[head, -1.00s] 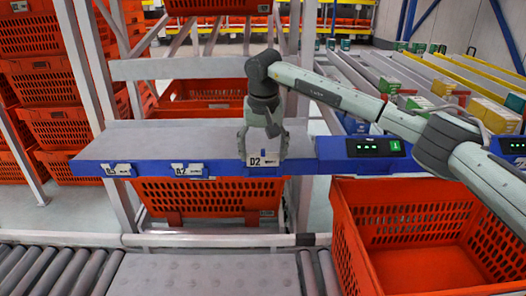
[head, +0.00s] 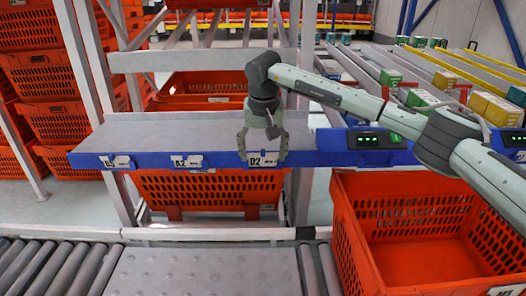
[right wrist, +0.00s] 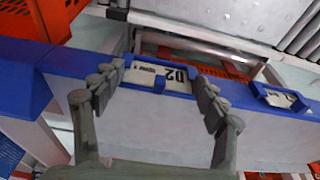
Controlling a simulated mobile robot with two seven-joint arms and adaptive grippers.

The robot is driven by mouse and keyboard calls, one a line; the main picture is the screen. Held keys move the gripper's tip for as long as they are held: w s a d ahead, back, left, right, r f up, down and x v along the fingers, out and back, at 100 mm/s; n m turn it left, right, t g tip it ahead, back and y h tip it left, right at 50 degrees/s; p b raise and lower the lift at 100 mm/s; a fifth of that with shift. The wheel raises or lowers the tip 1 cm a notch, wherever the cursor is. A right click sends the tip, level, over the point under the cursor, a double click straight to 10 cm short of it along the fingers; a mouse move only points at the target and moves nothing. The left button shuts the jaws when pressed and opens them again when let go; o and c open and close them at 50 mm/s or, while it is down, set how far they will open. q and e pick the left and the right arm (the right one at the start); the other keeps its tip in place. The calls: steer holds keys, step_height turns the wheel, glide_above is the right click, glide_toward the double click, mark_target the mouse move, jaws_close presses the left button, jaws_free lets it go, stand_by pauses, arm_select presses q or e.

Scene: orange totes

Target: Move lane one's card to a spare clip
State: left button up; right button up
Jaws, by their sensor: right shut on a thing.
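My right gripper (head: 263,158) is on the front of the blue shelf rail (head: 220,161), its fingers at either side of a white card marked D2 (head: 262,161). In the right wrist view the gripper (right wrist: 161,80) is shut on the D2 card (right wrist: 178,76), which lies at a blue clip on the rail. Whether the card is fully seated cannot be told. Further left on the rail are a card marked A2 (head: 187,162) and a leftmost card (head: 117,162) whose text is unclear. A neighbouring card (right wrist: 278,98) shows in the right wrist view. My left gripper is out of view.
A green-lit display (head: 367,139) is on the rail to the right. An orange tote (head: 350,230) stands below it; another tote (head: 210,188) is under the shelf. Roller conveyor (head: 50,270) runs along the front. The grey shelf deck (head: 180,130) is bare.

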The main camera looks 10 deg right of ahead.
steer(key=o, duration=0.9)
steer(key=v, duration=1.2)
